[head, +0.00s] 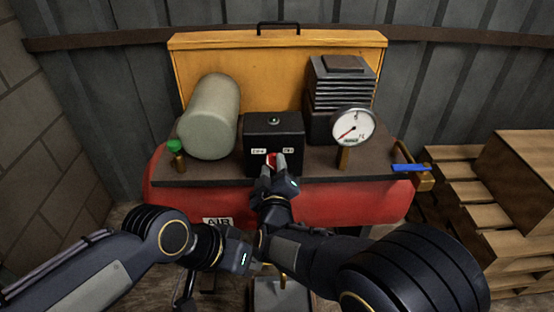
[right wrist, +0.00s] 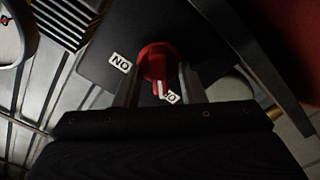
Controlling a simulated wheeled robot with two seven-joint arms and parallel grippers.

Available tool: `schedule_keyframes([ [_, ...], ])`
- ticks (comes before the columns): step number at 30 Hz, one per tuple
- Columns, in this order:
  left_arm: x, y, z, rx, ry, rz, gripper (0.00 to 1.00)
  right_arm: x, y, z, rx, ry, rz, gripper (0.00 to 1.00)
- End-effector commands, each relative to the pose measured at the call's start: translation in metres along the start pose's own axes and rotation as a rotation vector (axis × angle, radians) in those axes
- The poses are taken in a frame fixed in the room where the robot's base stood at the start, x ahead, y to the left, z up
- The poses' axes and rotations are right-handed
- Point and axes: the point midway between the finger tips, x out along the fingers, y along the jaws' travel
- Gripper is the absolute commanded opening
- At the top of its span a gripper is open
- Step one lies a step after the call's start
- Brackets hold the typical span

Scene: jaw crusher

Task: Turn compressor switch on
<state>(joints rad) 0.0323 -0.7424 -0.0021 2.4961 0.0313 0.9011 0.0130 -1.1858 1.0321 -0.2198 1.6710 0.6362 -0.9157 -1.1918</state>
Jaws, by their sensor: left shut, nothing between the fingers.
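The compressor's black switch box (head: 290,127) stands at the front of the machine, with a red rotary switch (head: 270,160) low on its face between two white labels. In the right wrist view, the red switch (right wrist: 156,60) has a white mark pointing down, near a label (right wrist: 171,97) partly hidden by a finger. The other label (right wrist: 120,63) reads ON upside down. My right gripper (head: 271,163) is at the switch, with one finger on each side; whether they press on it is unclear. My left gripper (head: 186,298) is low at the bottom edge, shut and empty.
A pressure gauge (head: 353,126) and a blue-handled valve (head: 411,168) are to the right of the box. A grey cylinder (head: 209,117) and a green-capped valve (head: 175,147) are to the left. The red tank (head: 345,204) lies below. Wooden pallets (head: 460,187) stand at the right.

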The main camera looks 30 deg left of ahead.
Motion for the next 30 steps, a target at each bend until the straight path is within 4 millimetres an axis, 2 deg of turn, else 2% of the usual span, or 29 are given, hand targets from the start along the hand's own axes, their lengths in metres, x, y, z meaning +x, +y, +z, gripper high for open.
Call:
schedule_keyframes([
  [8,0.0000,0.0000,0.0002,0.000,0.000,0.000,0.00,-0.0004,-0.0006,-0.0003,0.000,0.000,-0.001,0.35],
  [16,0.0000,0.0000,0.0002,0.000,0.000,0.000,0.00,-0.0003,-0.0005,-0.0003,0.000,0.000,-0.001,0.00],
  [30,0.0070,-0.0032,0.0037,0.000,0.000,0.000,0.00,-0.0002,-0.0009,0.0007,0.084,0.000,0.000,0.00],
])
